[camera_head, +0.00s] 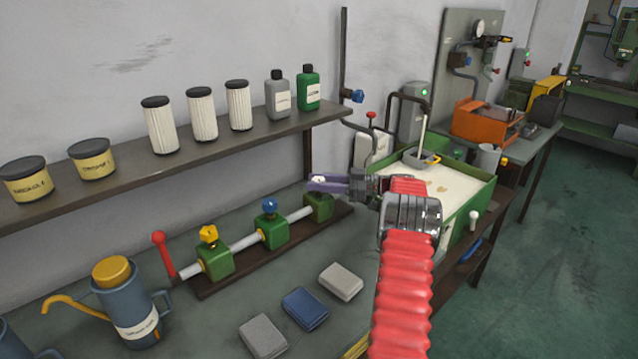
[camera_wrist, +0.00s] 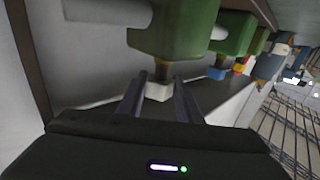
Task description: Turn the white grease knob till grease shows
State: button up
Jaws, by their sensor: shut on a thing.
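The white grease knob (camera_wrist: 158,92) sits on the stem of a green valve block (camera_wrist: 174,30) in the wrist view, where the picture is turned over. My gripper (camera_wrist: 160,82) is shut on the knob, with one finger on each side of it. In the head view my gripper (camera_head: 322,183) reaches left to the right-hand green block (camera_head: 319,208) of the row. Only a little of the white knob (camera_head: 318,179) shows there between the purple fingers. I cannot make out any grease at the block.
Blue (camera_head: 269,206) and yellow (camera_head: 208,234) knobs top the other two blocks on the pipe, with a red lever (camera_head: 162,252) at its left end. A shelf (camera_head: 205,155) with filters and bottles runs behind. A green tray machine (camera_head: 470,197) stands close to the right.

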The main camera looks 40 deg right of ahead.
jog(key=shift+d+r+n+g+y, duration=0.1)
jog(key=shift+r+n+g+y, duration=0.05)
jog(key=shift+n+g+y, duration=0.5)
dwell(1.0)
jog(key=o, duration=1)
jog(key=shift+v, duration=3.75)
jog(key=shift+o, duration=0.2)
